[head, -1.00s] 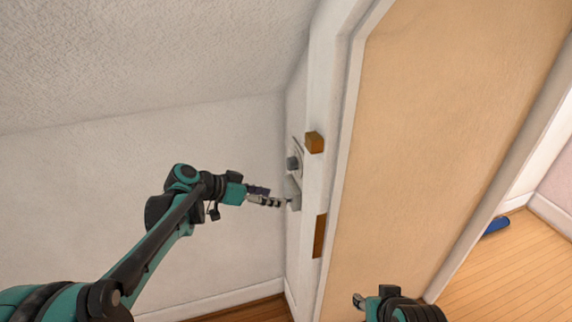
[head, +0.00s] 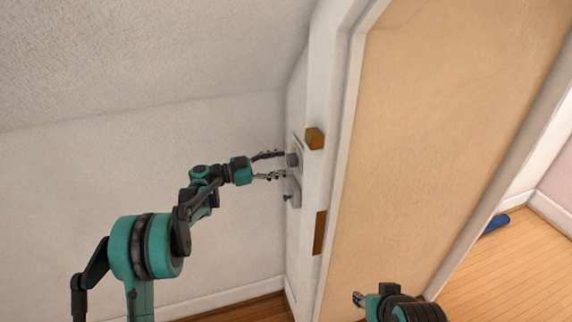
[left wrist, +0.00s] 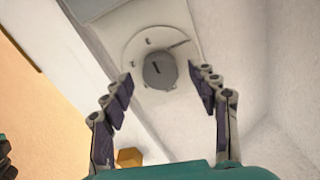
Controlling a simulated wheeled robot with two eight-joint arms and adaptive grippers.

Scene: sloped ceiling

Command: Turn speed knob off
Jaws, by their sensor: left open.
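The speed knob (head: 292,159) is a round grey knob on a pale wall plate beside the door frame. In the left wrist view the knob (left wrist: 159,71) shows a dark pointer line and sits on a round plate (left wrist: 130,52) with a few dark marks. My left gripper (head: 281,165) is open in front of the knob. In the left wrist view its fingers stand one on each side, with the knob between and beyond the tips and gaps on both sides. My right gripper (head: 358,299) shows at the bottom, away from the knob; its jaws are too small to read.
Below the knob is a second pale wall fitting (head: 291,192) with a small dark knob-like part (head: 287,197). Two brown blocks (head: 315,138) (head: 320,232) sit on the white door frame. A tan door (head: 440,130) stands at right. A sloped ceiling (head: 140,60) hangs above.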

